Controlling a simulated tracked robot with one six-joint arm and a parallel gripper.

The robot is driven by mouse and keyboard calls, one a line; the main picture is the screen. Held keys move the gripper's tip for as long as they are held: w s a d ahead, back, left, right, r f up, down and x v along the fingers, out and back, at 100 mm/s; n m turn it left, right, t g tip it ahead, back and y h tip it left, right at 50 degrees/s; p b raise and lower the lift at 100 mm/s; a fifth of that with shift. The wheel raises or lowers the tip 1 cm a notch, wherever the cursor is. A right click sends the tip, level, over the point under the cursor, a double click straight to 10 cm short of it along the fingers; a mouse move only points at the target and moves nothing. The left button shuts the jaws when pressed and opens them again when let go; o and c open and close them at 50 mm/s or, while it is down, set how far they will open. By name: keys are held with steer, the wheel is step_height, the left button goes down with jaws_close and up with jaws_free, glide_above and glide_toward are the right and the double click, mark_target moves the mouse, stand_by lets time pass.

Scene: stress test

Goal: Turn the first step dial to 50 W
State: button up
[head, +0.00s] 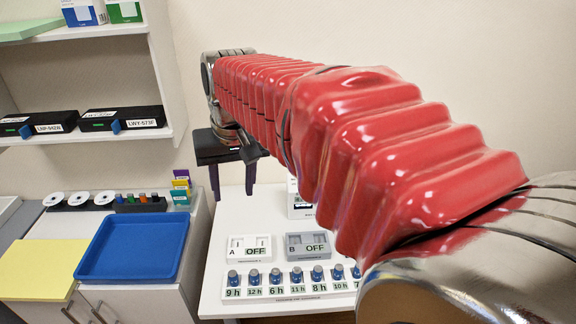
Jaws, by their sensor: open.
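My gripper (232,186) is open and empty, its two dark fingers pointing down near the back left of the white table (222,262). It is above and behind the switch boxes. No dial marked in W can be made out. A white device (299,208) at the back of the table is mostly hidden behind my red arm, so I cannot tell what it carries. A row of blue-capped knobs (276,277) stands at the front, with hour labels such as 9 h, 12 h and 6 h. The right end of the row is hidden by my arm.
Switch box A (238,255) and grey switch box B (293,252), both showing OFF, sit behind the knobs. A blue tray (130,222) and a yellow sheet (38,268) lie on the left counter. Shelves (160,70) with black labelled boxes stand at upper left.

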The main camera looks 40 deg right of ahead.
steer(key=s+a+f+n+t, duration=0.1)
steer(key=s+a+f+n, duration=0.1)
steer(key=s, duration=0.4)
steer(key=s+a+f+n+t, duration=0.1)
steer(key=s+a+f+t, duration=0.1)
steer(key=s+a+f, duration=0.2)
steer(key=s+a, duration=0.2)
steer(key=s, duration=0.1)
steer(key=shift+a+n, duration=0.15)
steer(key=shift+n, duration=0.25)
steer(key=c, duration=0.3)
steer(key=shift+a, duration=0.1)
